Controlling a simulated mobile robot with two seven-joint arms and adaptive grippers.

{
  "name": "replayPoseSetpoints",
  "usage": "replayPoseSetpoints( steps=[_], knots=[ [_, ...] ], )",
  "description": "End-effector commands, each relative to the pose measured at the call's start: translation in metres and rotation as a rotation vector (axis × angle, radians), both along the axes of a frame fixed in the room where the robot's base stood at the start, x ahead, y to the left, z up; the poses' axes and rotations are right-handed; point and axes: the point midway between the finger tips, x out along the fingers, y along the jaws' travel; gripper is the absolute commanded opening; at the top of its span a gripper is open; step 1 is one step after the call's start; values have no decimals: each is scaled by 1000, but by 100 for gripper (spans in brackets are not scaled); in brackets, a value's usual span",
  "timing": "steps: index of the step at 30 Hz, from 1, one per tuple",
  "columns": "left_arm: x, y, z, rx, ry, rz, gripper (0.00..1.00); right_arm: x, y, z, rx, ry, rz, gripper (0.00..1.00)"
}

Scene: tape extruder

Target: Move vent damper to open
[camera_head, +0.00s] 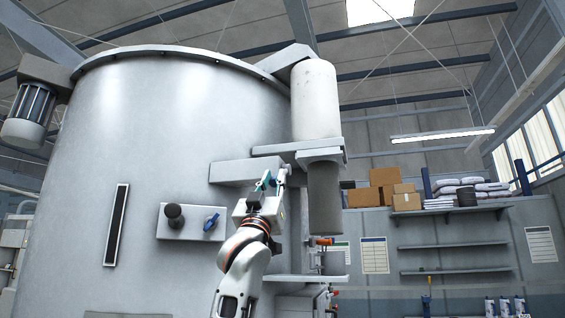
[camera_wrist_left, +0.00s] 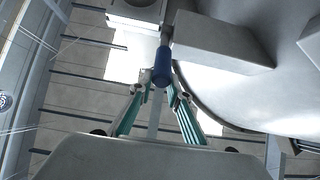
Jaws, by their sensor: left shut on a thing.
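A blue-gripped lever (camera_wrist_left: 162,68), which appears to be the vent damper handle, hangs on a thin metal rod below a grey housing in the left wrist view. My left gripper (camera_head: 268,181) is raised in front of the large steel tank (camera_head: 150,150) in the head view. Its teal fingers (camera_wrist_left: 159,90) are closed in on the lever's lower end in the wrist view. In the head view my gripper mostly hides the lever, and its exact angle cannot be told. My right gripper is not in view.
A small panel with a black knob and another blue handle (camera_head: 211,222) is left of my arm. A grey block (camera_head: 232,172) juts from the tank close behind my gripper. A dark vertical cylinder (camera_head: 325,199) hangs just right. Shelves with boxes (camera_head: 384,177) are farther back.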

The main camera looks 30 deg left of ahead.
Motion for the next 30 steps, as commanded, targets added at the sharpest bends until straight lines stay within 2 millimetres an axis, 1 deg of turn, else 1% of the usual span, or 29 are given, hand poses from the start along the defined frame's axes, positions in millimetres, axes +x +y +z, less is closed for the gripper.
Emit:
replayPoseSetpoints(
  steps=[1,4,17,30],
  knots=[
    [5,1,-7,-1,10,2,0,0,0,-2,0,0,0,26],
    [7,2,-12,-1,9,2,0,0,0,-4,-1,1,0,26],
    [8,2,-15,0,7,2,0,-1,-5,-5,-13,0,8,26],
    [26,6,-36,-1,8,2,0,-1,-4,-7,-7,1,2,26]
  ],
)
